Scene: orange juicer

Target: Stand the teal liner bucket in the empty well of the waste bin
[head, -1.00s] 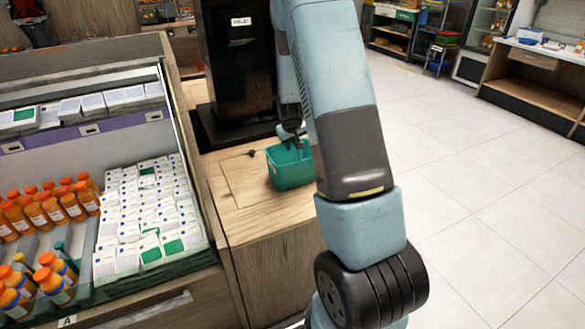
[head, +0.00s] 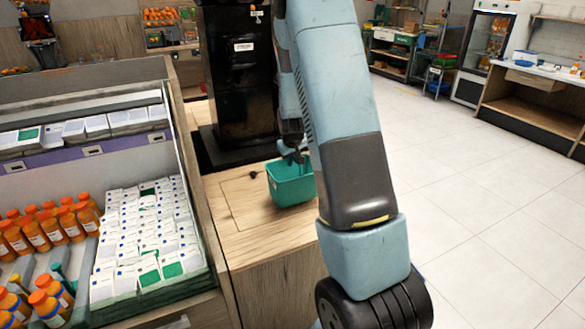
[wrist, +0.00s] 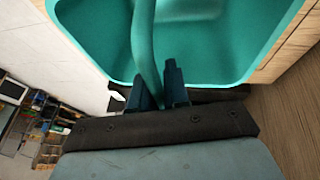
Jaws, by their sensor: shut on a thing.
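The teal liner bucket (head: 291,186) is at the wooden counter top in the head view, near its right edge; I cannot tell whether it touches the top. My gripper (head: 292,150) is above it, partly hidden by my arm. In the wrist view my gripper (wrist: 158,88) is shut on a teal handle bar that crosses the open mouth of the bucket (wrist: 220,60). The bucket looks empty where its inside shows. I cannot make out the waste bin or its well.
A tall black machine (head: 238,75) stands behind the counter (head: 225,205), which has a panel outline and a small dark knob (head: 253,174). A display case (head: 178,150) with boxes and orange-capped bottles (head: 45,232) is at left. Open tiled floor (head: 460,170) lies at right.

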